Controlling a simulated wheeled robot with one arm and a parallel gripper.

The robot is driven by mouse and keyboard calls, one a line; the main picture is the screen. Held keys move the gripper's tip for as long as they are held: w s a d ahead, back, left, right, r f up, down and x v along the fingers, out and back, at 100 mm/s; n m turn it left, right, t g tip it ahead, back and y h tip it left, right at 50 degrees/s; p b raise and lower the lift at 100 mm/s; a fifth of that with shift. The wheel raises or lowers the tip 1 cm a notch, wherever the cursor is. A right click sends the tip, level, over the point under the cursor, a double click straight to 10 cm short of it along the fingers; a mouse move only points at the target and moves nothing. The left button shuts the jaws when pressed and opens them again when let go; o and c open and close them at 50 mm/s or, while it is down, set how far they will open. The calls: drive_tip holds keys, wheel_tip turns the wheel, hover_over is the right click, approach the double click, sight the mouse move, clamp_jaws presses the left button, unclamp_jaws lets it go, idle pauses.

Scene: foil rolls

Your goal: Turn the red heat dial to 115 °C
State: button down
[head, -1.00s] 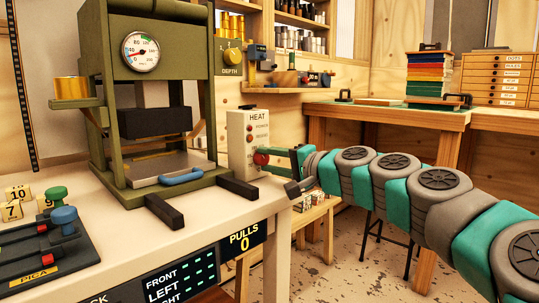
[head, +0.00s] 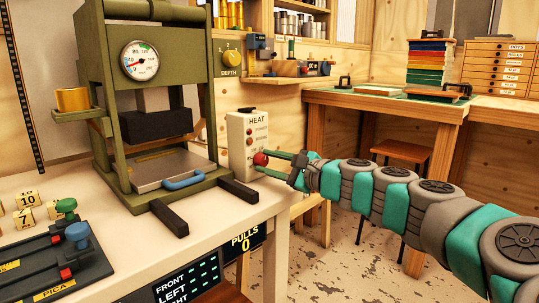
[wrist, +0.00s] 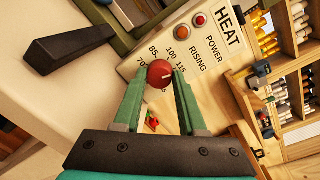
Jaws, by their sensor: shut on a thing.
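The red heat dial (head: 260,159) sits low on the front of the cream heat box (head: 238,140), at the right of the press. My gripper (head: 276,163) reaches it from the right and is shut on it. In the wrist view the dial (wrist: 159,74) lies between the green fingertips of my gripper (wrist: 157,80). The numbers 70, 85, 100 and 115 show around it. A pale mark on the dial's face points right, roughly toward the 115 side; its exact reading is hard to tell.
The olive press (head: 153,40) with its blue handle (head: 184,180) stands on the pale bench (head: 130,240). A dark press foot (head: 238,194) juts out below the heat box. A wooden workbench (head: 385,106) stands behind my arm.

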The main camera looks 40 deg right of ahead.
drive_tip(key=shift+d+m+p, duration=0.1)
drive_tip(key=shift+m+p, duration=0.4)
drive_tip(key=shift+m, duration=0.3)
drive_tip(key=shift+c, duration=2.4)
unclamp_jaws()
drive_tip(key=s+d, duration=0.1)
drive_tip(key=s, duration=0.6)
drive_tip(key=shift+s+b, duration=0.35)
drive_tip(key=shift+b, duration=0.1)
drive_tip(key=shift+r, duration=0.1)
